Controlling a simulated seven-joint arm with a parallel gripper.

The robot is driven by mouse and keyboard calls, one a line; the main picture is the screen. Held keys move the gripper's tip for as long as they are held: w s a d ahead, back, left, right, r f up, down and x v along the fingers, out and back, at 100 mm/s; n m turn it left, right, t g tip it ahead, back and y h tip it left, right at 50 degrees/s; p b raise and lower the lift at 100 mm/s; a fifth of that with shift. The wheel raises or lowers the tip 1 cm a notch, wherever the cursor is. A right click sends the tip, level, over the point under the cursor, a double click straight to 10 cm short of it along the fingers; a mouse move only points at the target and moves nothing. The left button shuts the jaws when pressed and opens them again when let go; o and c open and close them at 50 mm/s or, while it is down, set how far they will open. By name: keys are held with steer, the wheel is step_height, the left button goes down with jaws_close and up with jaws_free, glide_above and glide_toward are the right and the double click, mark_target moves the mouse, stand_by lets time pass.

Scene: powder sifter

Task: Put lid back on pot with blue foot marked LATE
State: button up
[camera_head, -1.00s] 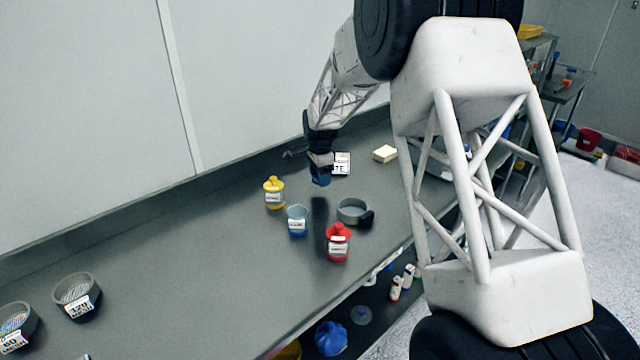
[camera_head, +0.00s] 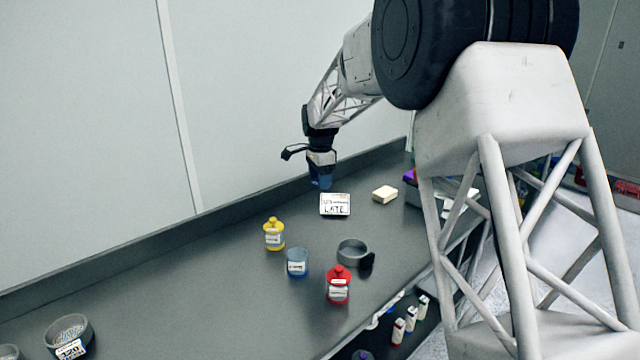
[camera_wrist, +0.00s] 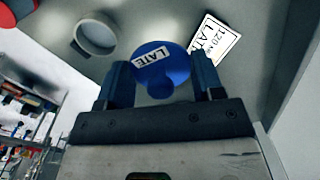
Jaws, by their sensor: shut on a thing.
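The pot with a blue foot (camera_head: 297,264) stands upright and open on the grey bench, its label too small to read. My gripper (camera_head: 320,183) is above the bench, behind the pot and near the back wall. In the wrist view, my gripper (camera_wrist: 162,72) is shut on a round blue lid (camera_wrist: 155,62) with a label reading LATE. The lid is clear of the bench, between the two fingers. A white card (camera_head: 335,204) reading LATE lies on the bench below my gripper; it also shows in the wrist view (camera_wrist: 213,40).
A yellow lidded pot (camera_head: 274,235) stands left of the blue-footed pot, a red lidded pot (camera_head: 338,287) to its right. Another sieve (camera_head: 69,336) is far left, with free bench between.

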stand_by(0.6)
steer(key=s+a+f+n, duration=0.2)
steer(key=s+n, duration=0.2)
steer(key=s, duration=0.5)
steer(key=s+a+f+n, duration=0.2)
steer(key=s+n, duration=0.3)
steer(key=s, duration=0.4)
steer(key=shift+s+a+f, duration=0.2)
steer(key=shift+s+a, duration=0.15)
steer(key=shift+a, duration=0.35)
steer(key=shift+f, duration=0.2)
steer(key=shift+f, duration=3)
steer(key=shift+f, duration=0.15)
steer(key=o, duration=1.1)
steer(key=shift+o, duration=0.2)
step_height(320, 180, up, 7)
stand_by(0.7)
